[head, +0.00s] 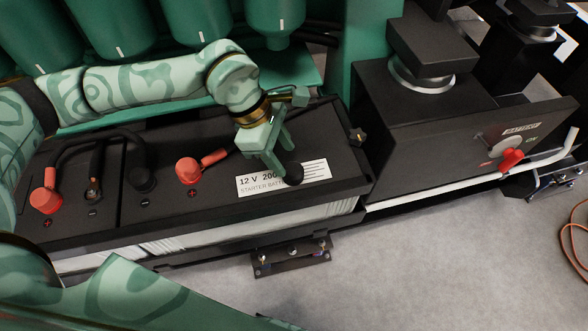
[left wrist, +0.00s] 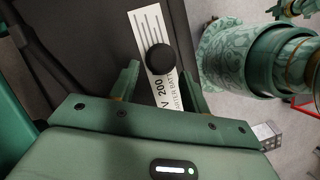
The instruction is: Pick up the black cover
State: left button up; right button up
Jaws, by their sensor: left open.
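The black cover (head: 291,173) is a small round black cap on top of the right-hand battery (head: 232,215), in front of part of its white label (head: 315,172). In the left wrist view the cover (left wrist: 158,60) shows between the two fingers, near their tips. My left gripper (head: 280,160) is open and points down at the cover, with a finger on either side. I cannot tell whether a finger touches it. The cover's underside is hidden. My right gripper is not in view.
Green genset cylinders (head: 190,22) rise behind. A black box with a red switch (head: 511,160) is at the right. Grey floor (head: 420,260) lies in front.

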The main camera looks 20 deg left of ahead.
aim_at(290, 167)
pick_arm(q)
jog(key=b+x, duration=0.2)
jog(key=x, duration=0.2)
jog(key=shift+f, duration=0.3)
jog(key=shift+d+f, duration=0.15)
jog(key=shift+f, duration=0.1)
jog(key=shift+r, duration=0.2)
jog(key=c, duration=0.6)
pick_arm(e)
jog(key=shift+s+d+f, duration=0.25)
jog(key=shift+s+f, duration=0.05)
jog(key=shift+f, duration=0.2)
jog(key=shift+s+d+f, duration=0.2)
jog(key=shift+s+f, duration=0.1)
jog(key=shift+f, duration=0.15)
